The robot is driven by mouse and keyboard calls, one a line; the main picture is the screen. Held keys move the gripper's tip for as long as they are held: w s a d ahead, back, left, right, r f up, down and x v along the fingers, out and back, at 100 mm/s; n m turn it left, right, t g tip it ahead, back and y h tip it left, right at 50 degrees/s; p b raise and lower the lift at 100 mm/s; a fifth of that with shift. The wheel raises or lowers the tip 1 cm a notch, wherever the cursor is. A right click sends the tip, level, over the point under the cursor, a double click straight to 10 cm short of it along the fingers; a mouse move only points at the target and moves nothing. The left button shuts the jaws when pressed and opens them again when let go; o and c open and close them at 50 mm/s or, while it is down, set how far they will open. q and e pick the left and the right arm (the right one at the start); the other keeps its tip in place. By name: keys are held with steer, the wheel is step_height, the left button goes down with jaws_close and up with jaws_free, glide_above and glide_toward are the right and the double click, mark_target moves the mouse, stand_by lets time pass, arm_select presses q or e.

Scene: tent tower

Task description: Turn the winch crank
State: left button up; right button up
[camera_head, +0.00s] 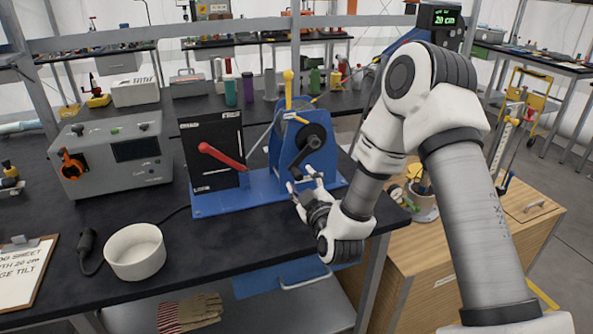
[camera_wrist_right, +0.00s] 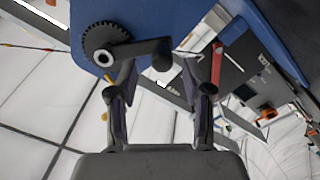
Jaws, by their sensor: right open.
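The winch (camera_head: 288,150) is a blue stand on a blue base plate, with a black toothed wheel on its right face. Its black crank (camera_head: 308,152) runs down and left from the hub. In the right wrist view, the crank (camera_wrist_right: 140,51) reaches from the toothed wheel (camera_wrist_right: 100,45) to a dark knob end. My right gripper (camera_head: 305,180) is open just below and in front of the crank. In the right wrist view, the right gripper (camera_wrist_right: 162,75) has its fingers on either side of the knob end, just past their tips. Contact cannot be told. My left gripper is not in view.
A black panel with a red lever (camera_head: 222,156) stands left of the winch on the base plate (camera_head: 230,203). A grey control box (camera_head: 110,155), a white bowl (camera_head: 135,252) and a clipboard (camera_head: 25,270) are farther left. A wooden cabinet (camera_head: 500,235) stands at right.

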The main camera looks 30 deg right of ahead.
mark_target(300, 178)
steer(key=x, duration=0.4)
steer(key=shift+w+f, duration=0.3)
steer(key=shift+s+r, duration=0.1)
steer(key=shift+c, duration=0.7)
jaws_close()
steer(key=shift+d, duration=0.1)
